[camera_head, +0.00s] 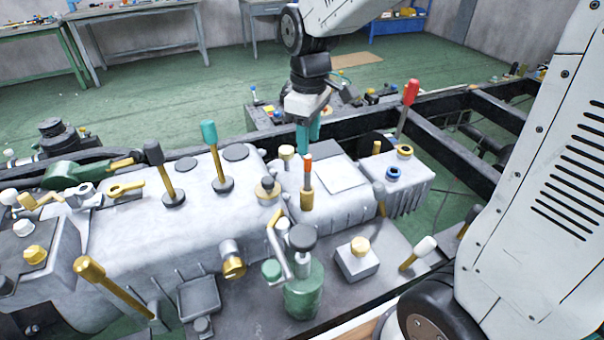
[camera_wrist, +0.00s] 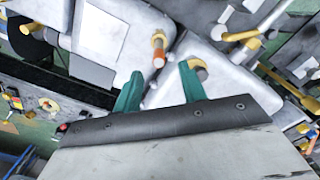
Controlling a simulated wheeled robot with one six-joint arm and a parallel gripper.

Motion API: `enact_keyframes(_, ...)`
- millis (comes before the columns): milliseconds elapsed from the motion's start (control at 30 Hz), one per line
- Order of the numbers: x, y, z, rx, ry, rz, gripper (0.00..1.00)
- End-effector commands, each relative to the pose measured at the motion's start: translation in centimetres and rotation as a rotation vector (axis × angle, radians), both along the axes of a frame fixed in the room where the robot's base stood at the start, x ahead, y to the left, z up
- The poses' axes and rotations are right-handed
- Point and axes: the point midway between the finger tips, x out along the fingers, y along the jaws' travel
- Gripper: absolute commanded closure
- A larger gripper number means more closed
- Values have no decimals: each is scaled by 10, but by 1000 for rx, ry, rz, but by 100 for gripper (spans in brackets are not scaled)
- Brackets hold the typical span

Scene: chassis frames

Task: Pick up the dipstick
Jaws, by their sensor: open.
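The dipstick appears to be the upright orange-tipped piece (camera_head: 308,164) in a brass-coloured tube, standing on the grey engine block (camera_head: 130,235). In the wrist view its orange top (camera_wrist: 159,44) shows just beyond my fingertips, roughly in line with the gap between them. My gripper (camera_head: 308,142) points down with teal fingers, close above and behind the dipstick in the head view. In the wrist view my gripper (camera_wrist: 161,72) is open, with nothing held between the fingers. The dipstick's lower part is hidden inside the tube.
A red-topped lever (camera_head: 410,92), a teal-topped lever (camera_head: 209,133) and a dark-topped lever (camera_head: 154,153) rise from the machinery. Black frame rails (camera_head: 445,150) lie to the right.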

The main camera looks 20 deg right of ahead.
Motion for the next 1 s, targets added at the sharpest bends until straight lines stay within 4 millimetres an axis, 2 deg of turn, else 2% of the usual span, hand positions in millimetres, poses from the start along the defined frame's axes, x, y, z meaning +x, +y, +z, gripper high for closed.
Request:
enact_keyframes(167,2,3,-5,1,-9,58,59)
enact_keyframes(467,2,3,-39,1,-5,60,59)
enact_keyframes(700,4,1,-73,1,-5,58,59)
enact_keyframes(1000,4,0,-78,1,-9,56,59)
